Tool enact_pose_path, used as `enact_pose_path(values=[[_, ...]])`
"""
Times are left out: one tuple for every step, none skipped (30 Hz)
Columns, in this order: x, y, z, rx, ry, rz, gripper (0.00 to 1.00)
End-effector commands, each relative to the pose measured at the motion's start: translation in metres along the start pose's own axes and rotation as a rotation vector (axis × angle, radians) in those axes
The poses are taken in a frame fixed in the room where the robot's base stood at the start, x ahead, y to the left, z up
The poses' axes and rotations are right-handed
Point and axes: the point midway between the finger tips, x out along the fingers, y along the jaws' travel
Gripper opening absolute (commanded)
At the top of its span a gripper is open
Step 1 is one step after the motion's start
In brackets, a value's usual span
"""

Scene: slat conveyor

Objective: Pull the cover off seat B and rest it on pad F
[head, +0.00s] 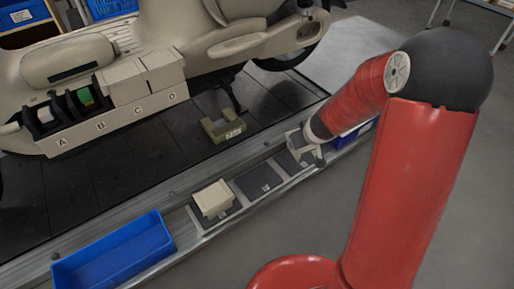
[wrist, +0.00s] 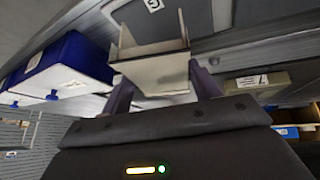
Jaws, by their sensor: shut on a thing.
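Seat B (head: 87,99) is open on the scooter's side, with a green block in it. My gripper (wrist: 158,92) is shut on a beige cover (wrist: 150,70), seen close up in the wrist view. In the head view my gripper (head: 305,148) is at the right end of the pad row, over or beside the far dark pad (head: 286,161). The wrist view shows a letter G (wrist: 154,5) on the pad beyond the cover. The middle dark pad (head: 252,183) is bare; its letter is too small to read. The gap under the held cover is unclear.
Another beige cover (head: 213,198) rests on the near pad. Seat A (head: 42,116) is open with a white block; seats C (head: 124,82) and D (head: 164,68) are covered. A beige cradle (head: 222,128) stands on the slats. Blue bins sit at the near left (head: 115,255) and far right (head: 350,137).

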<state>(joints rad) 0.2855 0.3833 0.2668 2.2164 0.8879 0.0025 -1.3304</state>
Motion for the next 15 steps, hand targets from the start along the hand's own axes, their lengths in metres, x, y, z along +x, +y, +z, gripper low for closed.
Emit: enact_pose_path(values=[[0.005,-0.008,-0.004,-0.054,0.013,-0.034,0.29],[0.005,-0.015,-0.007,-0.097,0.019,-0.061,0.29],[0.006,-0.023,-0.011,-0.155,0.028,-0.097,0.29],[0.006,-0.030,-0.015,-0.202,0.036,-0.126,0.29],[0.005,-0.036,-0.018,-0.248,0.043,-0.154,0.29],[0.005,-0.044,-0.021,-0.312,0.052,-0.193,0.29],[0.004,-0.051,-0.024,-0.362,0.060,-0.225,0.29],[0.003,-0.057,-0.026,-0.413,0.067,-0.256,0.29],[0.001,-0.066,-0.029,-0.486,0.078,-0.301,0.29],[-0.001,-0.073,-0.030,-0.545,0.087,-0.338,0.29],[-0.003,-0.080,-0.032,-0.610,0.096,-0.376,0.29],[-0.007,-0.090,-0.034,-0.699,0.109,-0.432,0.29],[-0.010,-0.097,-0.034,-0.771,0.118,-0.475,0.29],[-0.014,-0.103,-0.035,-0.844,0.128,-0.520,0.29],[-0.020,-0.112,-0.034,-0.941,0.141,-0.580,0.29]])
